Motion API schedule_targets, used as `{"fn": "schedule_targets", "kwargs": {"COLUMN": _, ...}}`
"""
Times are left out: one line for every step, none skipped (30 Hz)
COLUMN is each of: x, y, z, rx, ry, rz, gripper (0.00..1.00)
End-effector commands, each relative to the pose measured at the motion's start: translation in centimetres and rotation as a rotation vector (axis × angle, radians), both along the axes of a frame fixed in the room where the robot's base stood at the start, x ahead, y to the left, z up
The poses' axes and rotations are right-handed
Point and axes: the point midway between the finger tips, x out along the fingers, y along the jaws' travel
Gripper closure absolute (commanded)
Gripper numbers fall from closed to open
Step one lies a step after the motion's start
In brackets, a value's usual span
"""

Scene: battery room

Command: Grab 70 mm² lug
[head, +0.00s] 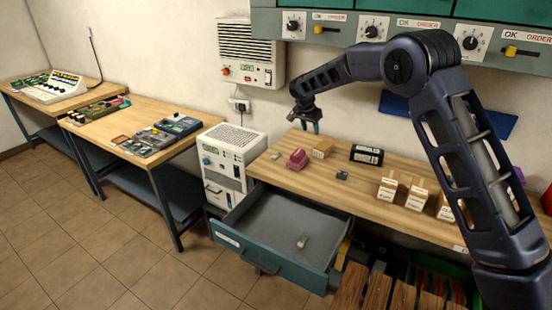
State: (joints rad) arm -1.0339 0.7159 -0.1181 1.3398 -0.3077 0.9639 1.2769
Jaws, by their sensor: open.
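A small light-grey metal piece (303,241), lug-like in shape, lies in the open drawer (236,250) near its right front. A small dark-grey piece (342,175) lies on the wooden bench top. The view is too coarse to tell which of them, if either, is the 70 mm² lug; no size marking can be read. My gripper (310,127) is open, empty and pointing down above the back of the bench, well above and behind the drawer. Nothing is between its fingers.
A white cabinet unit (230,160) stands left of the drawer. The floor in front is clear.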

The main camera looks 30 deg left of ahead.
Motion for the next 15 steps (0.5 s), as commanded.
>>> {"fn": "schedule_targets", "kwargs": {"x": -1.8, "y": 3.2, "z": -1.1, "rx": -0.001, "ry": -0.006, "rz": 0.025, "gripper": 0.55}}
{"fn": "schedule_targets", "kwargs": {"x": -2.6, "y": 4.8, "z": -1.6, "rx": 0.000, "ry": -0.010, "rz": 0.034, "gripper": 0.55}}
{"fn": "schedule_targets", "kwargs": {"x": -3.8, "y": 6.7, "z": -2.1, "rx": 0.001, "ry": -0.014, "rz": 0.046, "gripper": 0.55}}
{"fn": "schedule_targets", "kwargs": {"x": -4.7, "y": 8.0, "z": -2.6, "rx": 0.001, "ry": -0.017, "rz": 0.055, "gripper": 0.55}}
{"fn": "schedule_targets", "kwargs": {"x": -5.5, "y": 9.2, "z": -3.0, "rx": 0.004, "ry": -0.020, "rz": 0.062, "gripper": 0.55}}
{"fn": "schedule_targets", "kwargs": {"x": -6.6, "y": 10.7, "z": -3.4, "rx": 0.005, "ry": -0.023, "rz": 0.072, "gripper": 0.55}}
{"fn": "schedule_targets", "kwargs": {"x": -7.3, "y": 11.6, "z": -3.8, "rx": 0.006, "ry": -0.025, "rz": 0.078, "gripper": 0.55}}
{"fn": "schedule_targets", "kwargs": {"x": -7.9, "y": 12.5, "z": -4.1, "rx": 0.007, "ry": -0.027, "rz": 0.083, "gripper": 0.55}}
{"fn": "schedule_targets", "kwargs": {"x": -8.7, "y": 13.3, "z": -4.4, "rx": 0.008, "ry": -0.029, "rz": 0.088, "gripper": 0.55}}
{"fn": "schedule_targets", "kwargs": {"x": -9.1, "y": 13.9, "z": -4.6, "rx": 0.009, "ry": -0.031, "rz": 0.091, "gripper": 0.55}}
{"fn": "schedule_targets", "kwargs": {"x": -9.4, "y": 14.3, "z": -4.8, "rx": 0.009, "ry": -0.033, "rz": 0.093, "gripper": 0.55}}
{"fn": "schedule_targets", "kwargs": {"x": -9.8, "y": 14.7, "z": -4.9, "rx": 0.009, "ry": -0.034, "rz": 0.097, "gripper": 0.55}}
{"fn": "schedule_targets", "kwargs": {"x": -10.0, "y": 15.0, "z": -5.0, "rx": 0.010, "ry": -0.034, "rz": 0.098, "gripper": 0.55}}
{"fn": "schedule_targets", "kwargs": {"x": -10.1, "y": 15.1, "z": -5.1, "rx": 0.010, "ry": -0.035, "rz": 0.100, "gripper": 0.55}}
{"fn": "schedule_targets", "kwargs": {"x": -10.2, "y": 15.2, "z": -5.3, "rx": 0.010, "ry": -0.035, "rz": 0.100, "gripper": 0.55}}
